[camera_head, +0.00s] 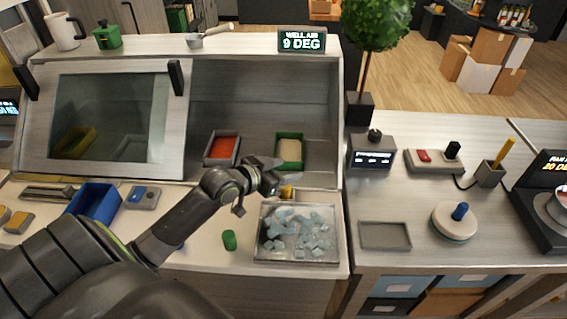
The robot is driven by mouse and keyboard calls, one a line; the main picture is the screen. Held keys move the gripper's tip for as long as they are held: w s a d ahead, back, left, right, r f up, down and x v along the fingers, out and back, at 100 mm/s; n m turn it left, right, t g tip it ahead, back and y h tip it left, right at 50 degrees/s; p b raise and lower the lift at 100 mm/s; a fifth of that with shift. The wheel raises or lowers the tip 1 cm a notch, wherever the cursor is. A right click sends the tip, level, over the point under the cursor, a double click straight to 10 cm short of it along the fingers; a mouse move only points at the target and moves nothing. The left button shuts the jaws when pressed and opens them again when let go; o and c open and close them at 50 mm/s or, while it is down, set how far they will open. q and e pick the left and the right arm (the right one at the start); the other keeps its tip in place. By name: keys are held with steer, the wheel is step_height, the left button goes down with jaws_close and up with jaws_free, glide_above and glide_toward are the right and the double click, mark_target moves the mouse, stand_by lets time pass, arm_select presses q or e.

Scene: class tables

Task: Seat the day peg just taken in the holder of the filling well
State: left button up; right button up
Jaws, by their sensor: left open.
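My left gripper (270,187) is open above the front ledge of the well, in front of the green-rimmed pan. A small yellow-orange piece (287,191) shows just beside its fingers; I cannot tell if it is between them, or whether it sits in a holder. A short green peg-like cylinder (229,240) stands on the counter left of the ice tray, apart from the gripper. A blue peg (461,211) stands on a round pale disc (454,225) on the right table. In the well are a red-filled pan (222,148) and a green-rimmed pan with pale filling (290,151). My right gripper is not in view.
A metal tray of ice (262,250) lies right of my left arm. A glass lid (180,130) covers the well's left side. A blue bin (93,202) stands at the left. An empty grey tray (385,236) and a display reading 9 DEG (302,40) also show.

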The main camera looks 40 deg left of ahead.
arm_select(q)
steer(key=shift+r, duration=1.6)
steer(key=shift+f, duration=0.1)
